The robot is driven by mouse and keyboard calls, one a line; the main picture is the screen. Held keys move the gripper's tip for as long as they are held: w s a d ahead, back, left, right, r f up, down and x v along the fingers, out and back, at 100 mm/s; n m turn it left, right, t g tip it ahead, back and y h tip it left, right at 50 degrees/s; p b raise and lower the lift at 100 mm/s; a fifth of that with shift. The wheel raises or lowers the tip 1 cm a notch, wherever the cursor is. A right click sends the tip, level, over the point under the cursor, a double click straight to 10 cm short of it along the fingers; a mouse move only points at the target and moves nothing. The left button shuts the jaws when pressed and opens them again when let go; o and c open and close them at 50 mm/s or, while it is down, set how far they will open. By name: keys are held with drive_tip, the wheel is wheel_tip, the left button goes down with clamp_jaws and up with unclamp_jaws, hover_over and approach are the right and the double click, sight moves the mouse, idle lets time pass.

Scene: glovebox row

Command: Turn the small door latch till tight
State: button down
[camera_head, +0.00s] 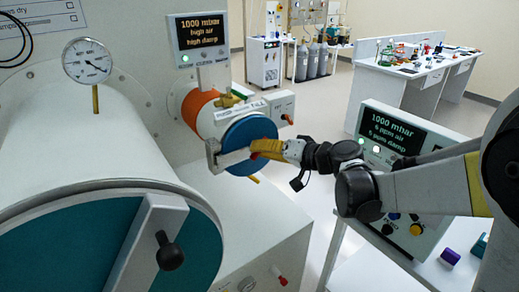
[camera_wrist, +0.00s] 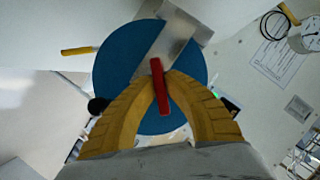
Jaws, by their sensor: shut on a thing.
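The small door (camera_head: 249,143) is a blue round disc on the end of the small white antechamber (camera_head: 222,115), with a light metal bar (camera_head: 212,156) across it. The door also fills the middle of the wrist view (camera_wrist: 115,70), with the bar (camera_wrist: 172,40) running up to the right. The red latch (camera_wrist: 160,88) stands near the door's middle, tilted slightly from upright in the wrist view. My gripper (camera_wrist: 159,80) has its yellow fingers closed around the latch. In the head view my gripper (camera_head: 268,149) covers most of the latch.
A large antechamber (camera_head: 110,130) with a teal door (camera_head: 75,245) and a black-knobbed bar stands at the left. A display panel (camera_head: 385,130) stands right, behind my arm. A yellow handle (camera_wrist: 78,50) sticks out beside the small door. Open floor lies behind.

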drive_tip(key=c, duration=1.5)
unclamp_jaws()
drive_tip(key=shift+o, duration=0.2)
drive_tip(key=v, duration=1.2)
drive_tip(key=s+f+g+h, duration=0.2)
drive_tip(key=s+f+h, duration=0.35)
drive_tip(key=s, duration=0.55)
drive_tip(key=s+d+f+h+b, duration=0.1)
drive_tip(key=s+d+f+h, duration=0.4)
drive_tip(key=s+d, duration=0.3)
drive_tip(key=shift+s+d+h, duration=0.25)
drive_tip(key=shift+s+h, duration=0.3)
drive_tip(key=shift+s, duration=0.15)
